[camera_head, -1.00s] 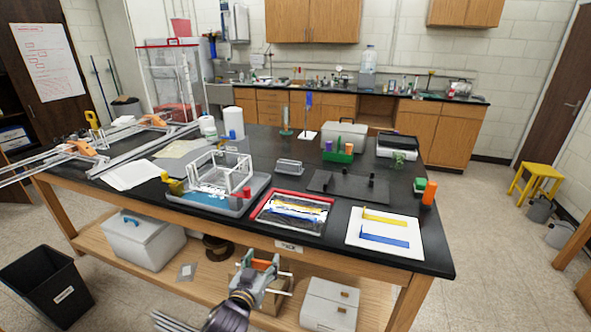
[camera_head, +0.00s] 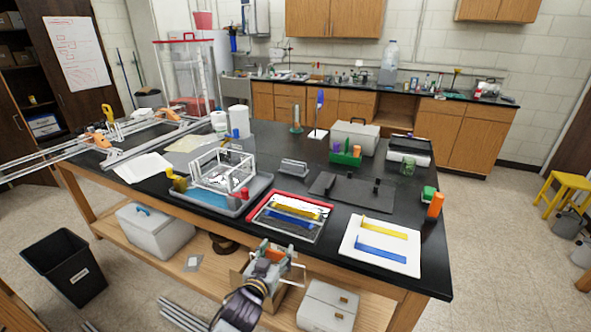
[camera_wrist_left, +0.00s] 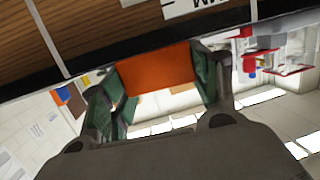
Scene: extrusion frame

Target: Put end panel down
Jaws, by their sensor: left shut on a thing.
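My left gripper (camera_head: 268,262) is in front of the bench's front edge, at bottom centre in the head view. It is shut on the end panel, whose orange block (camera_wrist_left: 157,68) fills the space between the green finger pads in the left wrist view. In the head view the orange part (camera_head: 274,254) shows small between the fingers. Thin pale bars beside the gripper seem to belong to the panel; its full outline is unclear. The extrusion frame (camera_head: 140,140) with orange brackets lies on the bench at the left. My right gripper is not in view.
Below are a grey box (camera_head: 158,232) and a white box (camera_head: 326,306). A black bin (camera_head: 65,266) stands left.

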